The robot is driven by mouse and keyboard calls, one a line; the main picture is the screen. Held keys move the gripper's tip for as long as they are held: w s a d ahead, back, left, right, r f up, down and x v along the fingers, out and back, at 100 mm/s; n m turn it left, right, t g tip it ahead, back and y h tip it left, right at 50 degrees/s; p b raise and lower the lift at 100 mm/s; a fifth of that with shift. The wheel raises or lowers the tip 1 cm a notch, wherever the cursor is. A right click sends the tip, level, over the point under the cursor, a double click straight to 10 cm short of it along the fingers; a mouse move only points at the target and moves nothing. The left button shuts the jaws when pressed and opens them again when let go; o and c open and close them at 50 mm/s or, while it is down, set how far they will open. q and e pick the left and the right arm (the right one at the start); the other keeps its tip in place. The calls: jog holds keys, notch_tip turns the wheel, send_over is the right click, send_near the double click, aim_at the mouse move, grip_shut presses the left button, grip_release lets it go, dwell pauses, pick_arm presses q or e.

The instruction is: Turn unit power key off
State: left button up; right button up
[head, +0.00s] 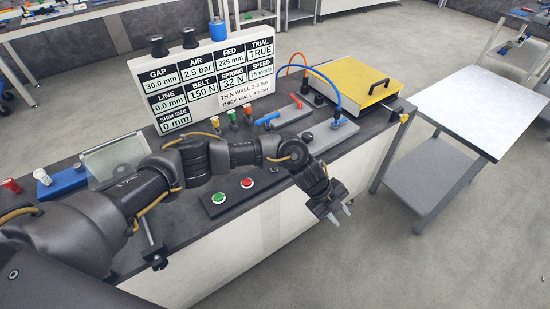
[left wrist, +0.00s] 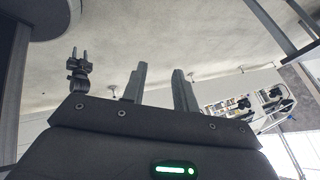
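A dark panel (head: 215,207) lies along the front edge of the bench. It carries a green button (head: 218,197), a red button (head: 247,183) and, at its right end, a small dark key switch (head: 274,169). The key's angle is too small to read. My left gripper (head: 340,212) is open and empty, out past the bench's front edge, to the right of and below the key in the head view. Its two parted fingers (left wrist: 159,88) also show in the left wrist view. My right gripper (left wrist: 80,54) shows small in the left wrist view, its fingers apart and empty.
My left arm crosses over the bench close to the panel. A white sign board (head: 210,85), a yellow-lidded box (head: 355,82), red and blue handles and a clear cover (head: 115,160) stand behind. A side table (head: 485,105) is at right. Open floor lies in front.

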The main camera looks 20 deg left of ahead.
pick_arm(q)
jog(key=w+a+r+y, duration=0.2)
jog(key=w+a+r, duration=0.25)
jog(key=a, duration=0.35)
jog(key=w+a+r+y+p, duration=0.1)
jog(key=w+a+r+y, duration=0.2)
jog(key=a+r, duration=0.3)
jog(key=w+a+r+y, duration=0.2)
jog(key=w+a+r, duration=0.15)
jog(key=a, duration=0.55)
jog(key=shift+n, duration=0.4)
jog(key=f+p, duration=0.1)
jog(key=f, duration=0.3)
jog(key=f+p, duration=0.2)
jog(key=f, duration=0.2)
jog(key=shift+w+d+f, duration=0.1)
jog(key=shift+w+f, duration=0.1)
jog(key=shift+f, duration=0.85)
jog(key=shift+c, duration=0.4)
grip_shut()
